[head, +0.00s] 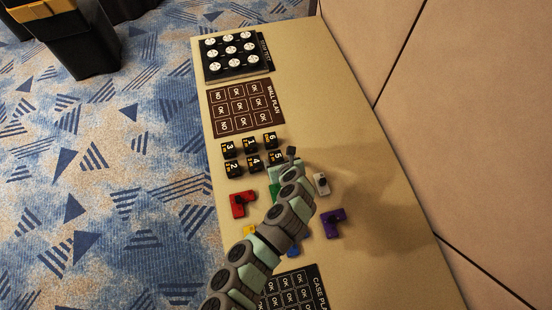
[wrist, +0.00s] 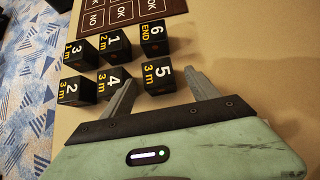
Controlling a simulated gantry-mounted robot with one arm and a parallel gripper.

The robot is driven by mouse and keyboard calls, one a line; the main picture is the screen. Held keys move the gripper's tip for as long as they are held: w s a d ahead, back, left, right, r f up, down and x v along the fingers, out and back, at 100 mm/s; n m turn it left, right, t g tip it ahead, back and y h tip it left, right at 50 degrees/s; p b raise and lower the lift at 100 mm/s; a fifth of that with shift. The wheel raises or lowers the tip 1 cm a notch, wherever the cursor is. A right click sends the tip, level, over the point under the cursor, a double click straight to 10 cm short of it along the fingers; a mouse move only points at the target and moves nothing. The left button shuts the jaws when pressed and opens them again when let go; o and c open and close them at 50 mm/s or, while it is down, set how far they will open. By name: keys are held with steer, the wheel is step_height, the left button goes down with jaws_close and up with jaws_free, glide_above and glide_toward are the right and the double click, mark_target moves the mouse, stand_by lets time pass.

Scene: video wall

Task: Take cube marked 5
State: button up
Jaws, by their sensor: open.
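The black cube marked 5 (wrist: 158,78), with yellow print, sits on the table between and just beyond my fingertips in the wrist view. In the head view the cube (head: 276,158) is at the right end of the nearer row, beside my gripper (head: 287,158). My gripper (wrist: 161,86) is open and empty, its two fingers spread toward the cube's left and right sides. The left finger is close to the cube marked 4 (wrist: 112,85). I cannot tell whether any finger touches a cube.
Cubes marked 3 (wrist: 80,54), 1 (wrist: 115,45), 6 (wrist: 152,40) and 2 (wrist: 76,88) stand close by in two rows. A wall plan card (head: 245,106) lies beyond. Red (head: 242,203) and purple (head: 333,222) blocks lie nearer. The table's right side is mostly clear.

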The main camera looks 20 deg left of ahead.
mark_target(277, 159)
steer(key=shift+x, duration=1.9)
steer(key=shift+a+r, duration=0.1)
steer(key=c, duration=1.5)
